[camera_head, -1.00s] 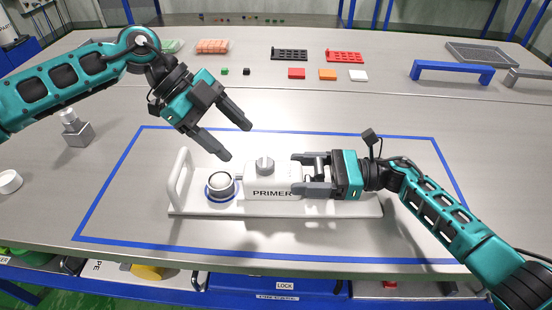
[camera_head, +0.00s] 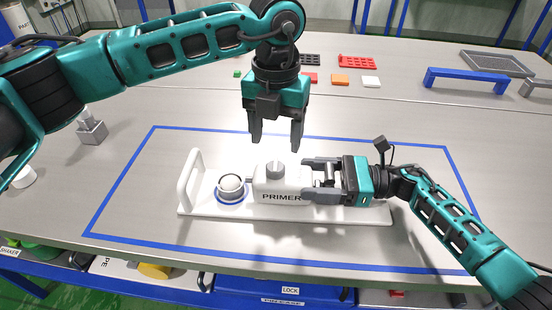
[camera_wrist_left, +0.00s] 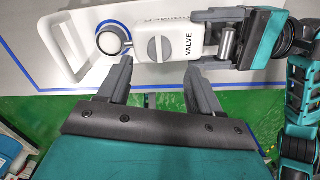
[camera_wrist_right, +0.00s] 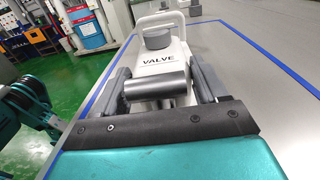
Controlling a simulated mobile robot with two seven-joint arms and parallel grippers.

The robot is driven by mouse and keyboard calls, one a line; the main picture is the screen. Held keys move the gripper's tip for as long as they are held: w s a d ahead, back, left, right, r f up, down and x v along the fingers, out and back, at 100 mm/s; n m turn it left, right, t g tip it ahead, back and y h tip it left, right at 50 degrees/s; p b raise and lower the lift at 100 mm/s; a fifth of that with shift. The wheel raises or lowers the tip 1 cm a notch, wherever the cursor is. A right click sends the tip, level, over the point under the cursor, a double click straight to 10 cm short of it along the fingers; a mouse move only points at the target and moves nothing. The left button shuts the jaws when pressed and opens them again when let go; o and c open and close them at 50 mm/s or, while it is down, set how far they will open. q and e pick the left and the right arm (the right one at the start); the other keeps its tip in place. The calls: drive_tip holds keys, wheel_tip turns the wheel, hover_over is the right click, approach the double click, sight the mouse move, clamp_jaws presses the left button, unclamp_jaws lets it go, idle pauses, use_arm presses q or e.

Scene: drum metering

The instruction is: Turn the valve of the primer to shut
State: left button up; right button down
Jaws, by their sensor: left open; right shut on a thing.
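The white primer unit (camera_head: 262,189), labelled PRIMER in the head view and VALVE in the left wrist view, has a grey round valve knob (camera_head: 274,168) on top. In the left wrist view the knob (camera_wrist_left: 157,48) shows a raised ridge running across the body's width. My left gripper (camera_head: 276,142) is open and empty, pointing down above and behind the knob, apart from it. My right gripper (camera_head: 318,180) is shut on the metal crossbar (camera_wrist_right: 157,84) at the primer's right end, one finger at each end of the bar.
The primer is on a white board (camera_head: 350,213) with an upright handle (camera_head: 187,182) and a round metal-topped part (camera_head: 231,187) ringed in blue. Blue tape outlines the area. A blue bracket (camera_head: 466,77) and coloured blocks (camera_head: 340,80) lie farther back.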

sight(276, 166)
use_arm(q)
wheel_tip(276, 166, down, 7)
drive_tip(key=shift+r, duration=0.1)
idle(0.3)
drive_tip(key=c, duration=1.1)
